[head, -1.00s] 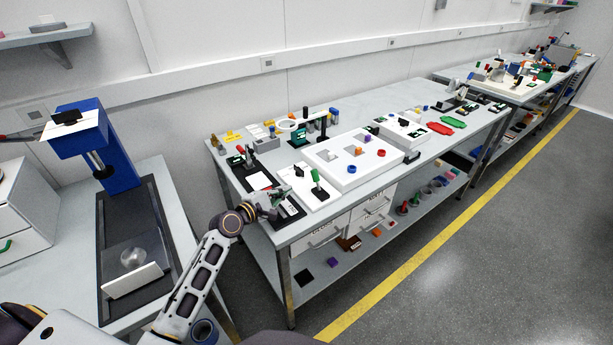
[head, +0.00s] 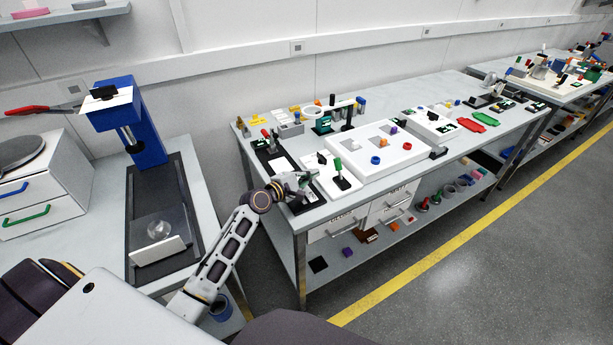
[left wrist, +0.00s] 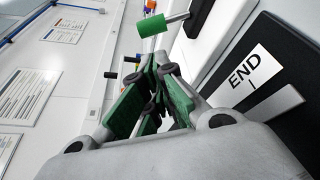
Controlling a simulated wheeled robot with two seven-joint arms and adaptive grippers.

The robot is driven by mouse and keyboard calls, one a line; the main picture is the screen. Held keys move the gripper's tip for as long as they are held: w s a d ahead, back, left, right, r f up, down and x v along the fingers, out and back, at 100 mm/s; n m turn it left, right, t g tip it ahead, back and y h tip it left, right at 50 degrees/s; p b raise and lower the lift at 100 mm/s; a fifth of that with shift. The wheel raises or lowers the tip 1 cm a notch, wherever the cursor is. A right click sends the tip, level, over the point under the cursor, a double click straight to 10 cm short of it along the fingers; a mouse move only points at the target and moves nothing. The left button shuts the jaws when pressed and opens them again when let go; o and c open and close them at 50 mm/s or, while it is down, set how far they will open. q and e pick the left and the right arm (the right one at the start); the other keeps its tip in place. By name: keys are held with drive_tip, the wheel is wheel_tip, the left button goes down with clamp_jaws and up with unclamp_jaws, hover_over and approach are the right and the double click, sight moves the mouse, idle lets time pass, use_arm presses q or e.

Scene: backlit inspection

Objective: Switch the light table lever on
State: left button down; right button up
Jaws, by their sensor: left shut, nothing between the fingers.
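The green-handled lever (head: 338,166) stands on a small black base on a white plate at the near left of the bench, just in front of the flat white light table (head: 372,166). In the left wrist view its green grip (left wrist: 152,26) sits on a metal rod beyond the fingers. My left gripper (head: 308,181) is shut and empty, just left of the lever and apart from it in the head view. Its green-padded fingers (left wrist: 158,88) fill the middle of the left wrist view. My right gripper is not in view.
A black board (head: 264,150) with a white sheet lies left of the lever. A black panel with an "END" label (left wrist: 247,73) is close on the right in the left wrist view. Coloured pieces lie on the light table. A blue press (head: 143,135) stands on the left bench.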

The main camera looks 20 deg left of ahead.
sight(339, 169)
use_arm(q)
drive_tip(key=shift+x, duration=3.25)
drive_tip(key=shift+w+d, duration=0.15)
drive_tip(key=shift+w, duration=0.25)
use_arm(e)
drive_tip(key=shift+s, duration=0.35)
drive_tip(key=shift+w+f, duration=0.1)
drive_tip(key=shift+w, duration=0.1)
